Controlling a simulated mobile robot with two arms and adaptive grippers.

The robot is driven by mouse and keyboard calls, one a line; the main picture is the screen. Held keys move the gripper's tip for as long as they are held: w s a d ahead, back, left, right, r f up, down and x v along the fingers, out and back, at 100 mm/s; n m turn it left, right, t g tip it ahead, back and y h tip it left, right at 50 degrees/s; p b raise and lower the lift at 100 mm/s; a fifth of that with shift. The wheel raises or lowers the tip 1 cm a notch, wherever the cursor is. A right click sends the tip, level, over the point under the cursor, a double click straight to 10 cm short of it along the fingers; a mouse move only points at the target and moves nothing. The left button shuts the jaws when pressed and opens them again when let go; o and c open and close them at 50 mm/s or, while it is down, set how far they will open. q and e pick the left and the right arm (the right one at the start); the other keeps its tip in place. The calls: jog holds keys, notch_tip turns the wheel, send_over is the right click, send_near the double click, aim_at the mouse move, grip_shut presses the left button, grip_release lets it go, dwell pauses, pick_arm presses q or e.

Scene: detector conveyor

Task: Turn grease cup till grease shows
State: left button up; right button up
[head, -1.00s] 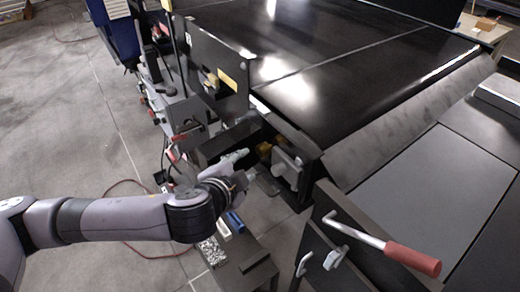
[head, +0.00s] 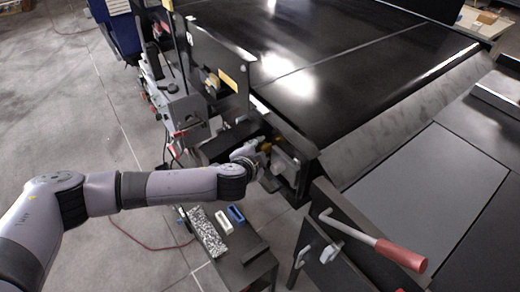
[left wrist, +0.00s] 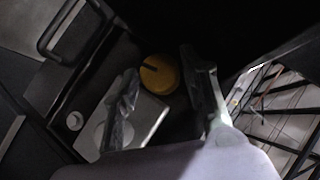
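The grease cup (left wrist: 160,73) looks like a round yellow cap with a dark mark on its face, in the left wrist view. It shows in the head view as a small yellow spot (head: 266,147) under the conveyor's edge, partly hidden. My left gripper (left wrist: 165,95) is open, its two dark fingers spread on either side of the cap in that view. They appear short of it, and I cannot see contact. In the head view the left gripper (head: 254,150) is at the opening below the belt. No grease is visible. My right gripper is out of view.
A grey plate (left wrist: 130,122) with a round fitting lies beside the cup. The black belt (head: 350,60) is above. A low stand (head: 243,262) with small blocks is below the arm.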

pick_arm(q)
jog(key=c, duration=0.9)
jog(key=shift+o, duration=0.2)
jog(key=shift+s+d+f+m+t+y+b, duration=0.15)
jog(key=shift+m+t+b, duration=0.65)
jog(key=shift+b, duration=1.15)
jog(key=shift+w+a+f+m+t+y+b, duration=0.2)
jog(key=shift+m+t+b, duration=0.6)
jog(key=shift+b, duration=1.1)
jog(key=shift+s+d+f+m+t+y+b, duration=0.2)
jog(key=shift+m+t+b, duration=0.3)
jog(key=shift+t+b, duration=1.05)
jog(key=shift+r+g+b, duration=0.1)
jog(key=shift+g+b, duration=0.3)
jog(key=shift+g, duration=0.05)
jog(key=o, duration=0.9)
jog(key=shift+c, duration=0.2)
